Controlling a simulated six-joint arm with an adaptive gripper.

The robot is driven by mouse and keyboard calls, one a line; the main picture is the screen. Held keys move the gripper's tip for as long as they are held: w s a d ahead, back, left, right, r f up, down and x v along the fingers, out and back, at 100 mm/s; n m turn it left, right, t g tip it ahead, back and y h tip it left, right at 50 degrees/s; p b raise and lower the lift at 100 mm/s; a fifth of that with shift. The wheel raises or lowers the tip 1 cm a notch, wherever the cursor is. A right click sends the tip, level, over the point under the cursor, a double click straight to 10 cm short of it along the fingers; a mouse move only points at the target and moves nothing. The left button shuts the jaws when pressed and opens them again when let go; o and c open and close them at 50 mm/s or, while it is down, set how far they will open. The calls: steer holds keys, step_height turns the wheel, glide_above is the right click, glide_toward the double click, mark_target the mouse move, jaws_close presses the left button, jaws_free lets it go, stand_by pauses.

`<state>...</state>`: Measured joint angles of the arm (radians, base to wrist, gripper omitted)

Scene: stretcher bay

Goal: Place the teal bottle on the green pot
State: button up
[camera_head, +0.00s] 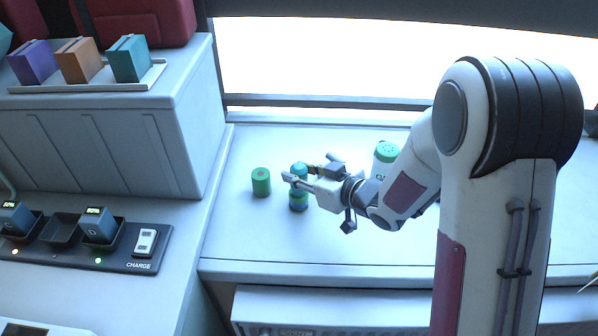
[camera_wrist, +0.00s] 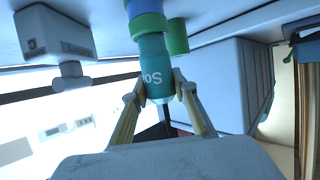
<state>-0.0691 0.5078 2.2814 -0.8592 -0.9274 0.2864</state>
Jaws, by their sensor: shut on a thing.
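My gripper (camera_head: 300,181) is shut on the teal bottle (camera_head: 300,168), which also shows in the wrist view with white lettering (camera_wrist: 153,68). The bottle is upright, directly above a green pot (camera_wrist: 148,25) that sits on a blue piece (camera_wrist: 146,6). Bottle and green pot appear to touch, but I cannot tell whether the pot bears the bottle's weight. In the head view my fingers partly cover this stack. A separate green cylinder (camera_head: 261,183) with a reddish spot on top stands just left of it.
A grey cabinet (camera_head: 150,140) with a tray of coloured blocks and a charging strip (camera_head: 140,262) are at left. The counter in front of the stack is clear.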

steer(key=o, duration=1.1)
steer(key=shift+r, duration=0.1)
steer(key=shift+s+d+r, duration=0.25)
steer(key=shift+s+d, duration=0.1)
steer(key=shift+d, duration=0.1)
steer(key=shift+v, duration=5.4)
